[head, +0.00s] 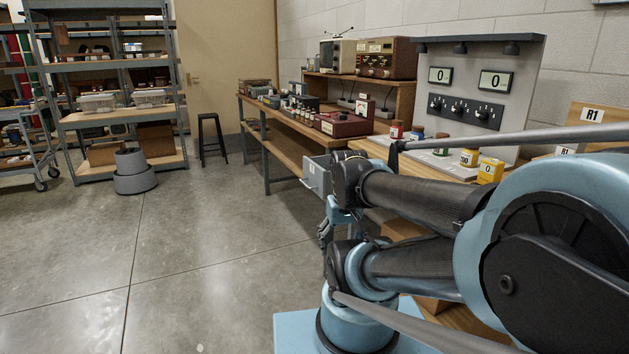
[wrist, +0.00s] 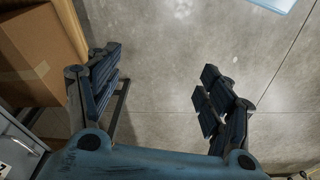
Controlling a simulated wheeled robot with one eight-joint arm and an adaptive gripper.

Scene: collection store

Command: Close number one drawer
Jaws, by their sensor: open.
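A grey metal drawer (head: 317,174) with a pale label on its front juts out beneath the bench in the head view. The number on the label is too small to read. My arm hides its right side and whatever it slides into. In the wrist view a grey metal front (wrist: 18,142) with a handle and a cut-off label shows at the lower left edge. My gripper (wrist: 158,72) is open and empty, its fingers wide apart above bare floor, to the right of that grey front. In the head view my gripper (head: 325,235) is partly hidden, just below the drawer.
A cardboard box (wrist: 38,55) on a wooden shelf is left of my gripper. A bench (head: 470,178) holds colored containers and a grey meter panel (head: 490,90). A long workbench (head: 270,118), a stool (head: 211,138) and shelving stand farther back.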

